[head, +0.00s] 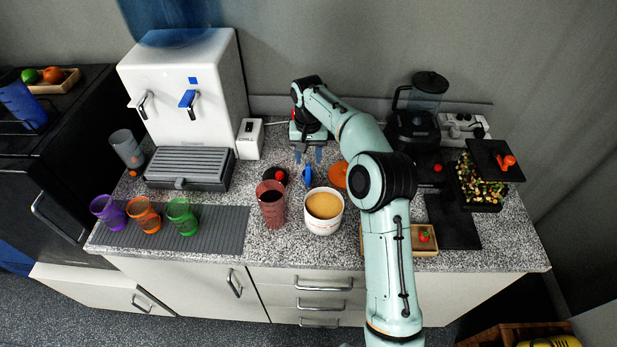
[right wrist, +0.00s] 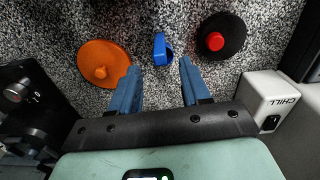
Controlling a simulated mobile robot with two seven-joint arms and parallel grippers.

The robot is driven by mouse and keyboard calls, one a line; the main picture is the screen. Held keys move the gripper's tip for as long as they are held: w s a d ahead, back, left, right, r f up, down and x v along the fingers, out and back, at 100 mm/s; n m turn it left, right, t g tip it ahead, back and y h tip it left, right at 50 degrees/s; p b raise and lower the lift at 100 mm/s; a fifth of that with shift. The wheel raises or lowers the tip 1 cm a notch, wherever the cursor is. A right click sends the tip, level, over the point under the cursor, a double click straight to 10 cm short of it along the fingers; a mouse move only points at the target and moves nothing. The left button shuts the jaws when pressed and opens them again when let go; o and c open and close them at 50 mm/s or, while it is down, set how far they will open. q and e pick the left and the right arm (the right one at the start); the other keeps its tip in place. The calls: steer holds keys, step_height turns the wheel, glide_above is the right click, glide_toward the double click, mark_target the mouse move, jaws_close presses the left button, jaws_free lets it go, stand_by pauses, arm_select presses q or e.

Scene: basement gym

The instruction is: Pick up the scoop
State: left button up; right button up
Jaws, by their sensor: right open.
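The scoop, a small blue piece (head: 308,176), lies on the speckled counter between an orange lid and a black lid with a red knob. It also shows in the right wrist view (right wrist: 160,48), just beyond the fingertips and between their lines. My right gripper (head: 308,158) is open and empty behind the scoop, its two blue fingers pointing down. In the right wrist view the fingers (right wrist: 160,66) are spread apart and do not visibly touch the scoop. My left gripper is not in view.
A tub of tan powder (head: 324,206) and a red tumbler (head: 271,206) stand in front. The orange lid (right wrist: 104,62) and black lid (right wrist: 221,36) flank the scoop. A white CHILL box (head: 250,139), a water dispenser (head: 185,85) and a blender (head: 418,115) stand nearby.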

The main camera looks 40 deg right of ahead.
mark_target(308, 168)
steer(key=shift+w+f, duration=0.2)
steer(key=shift+f, duration=0.7)
step_height(308, 168, down, 4)
steer(key=shift+s+f+b, duration=0.1)
steer(key=shift+f+b, duration=0.1)
steer(key=shift+b, duration=0.25)
jaws_close()
